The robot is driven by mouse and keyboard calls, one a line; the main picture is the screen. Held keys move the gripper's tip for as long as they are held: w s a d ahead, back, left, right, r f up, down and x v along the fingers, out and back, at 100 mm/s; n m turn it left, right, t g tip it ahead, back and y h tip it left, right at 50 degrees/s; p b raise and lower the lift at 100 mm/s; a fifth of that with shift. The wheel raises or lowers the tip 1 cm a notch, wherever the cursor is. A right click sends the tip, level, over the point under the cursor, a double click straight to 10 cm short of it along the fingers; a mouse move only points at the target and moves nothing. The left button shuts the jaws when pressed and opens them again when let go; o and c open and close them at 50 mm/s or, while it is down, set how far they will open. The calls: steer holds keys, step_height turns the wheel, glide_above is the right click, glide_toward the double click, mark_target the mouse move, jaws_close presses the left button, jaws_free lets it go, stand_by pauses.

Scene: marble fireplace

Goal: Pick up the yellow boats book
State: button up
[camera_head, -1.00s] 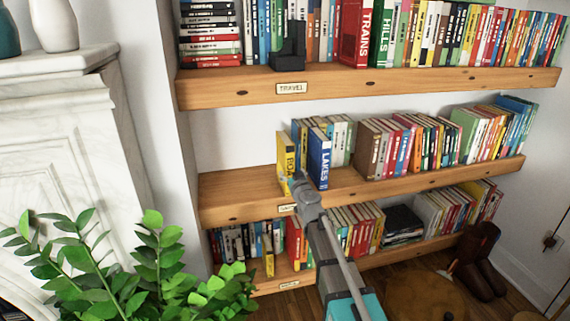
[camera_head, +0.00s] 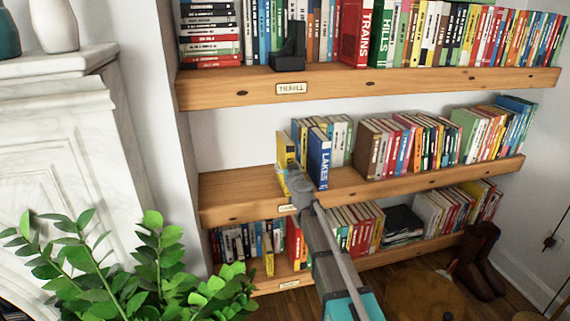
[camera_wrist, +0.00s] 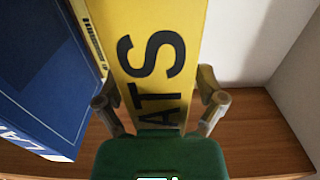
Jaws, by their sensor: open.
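The yellow boats book (camera_head: 285,150) stands upright at the left end of the row on the middle shelf. In the wrist view the yellow book (camera_wrist: 158,55) shows its spine with the letters "ATS", and its lower part is hidden by my gripper. My gripper (camera_wrist: 160,102) is open, with one finger on each side of the spine. I cannot tell whether the fingers touch the book. In the head view my gripper (camera_head: 296,179) is at the shelf front, covering the lower part of the book.
The middle shelf (camera_head: 235,190) is bare to the left. The upper shelf (camera_head: 420,80) overhangs. A leafy plant (camera_head: 140,270) stands at front left.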

mark_target(289, 147)
jaws_close()
stand_by(0.5)
steer(key=shift+r, duration=0.1)
step_height(289, 147, up, 2)
steer(key=p, duration=0.2)
steer(key=shift+r+p, duration=0.25)
steer(key=shift+p, duration=0.15)
steer(key=s+r+p, duration=0.1)
steer(key=r+p, duration=0.1)
steer(key=s+r+p, duration=0.2)
steer(key=s+d+r+p, duration=0.1)
steer(key=r+p, duration=0.1)
steer(key=shift+s+r, duration=0.2)
steer(key=shift+s, duration=0.15)
steer(key=s+d+r+p, duration=0.2)
steer(key=s+r+p, duration=0.2)
steer(key=s, duration=0.5)
steer(key=shift+d, duration=0.1)
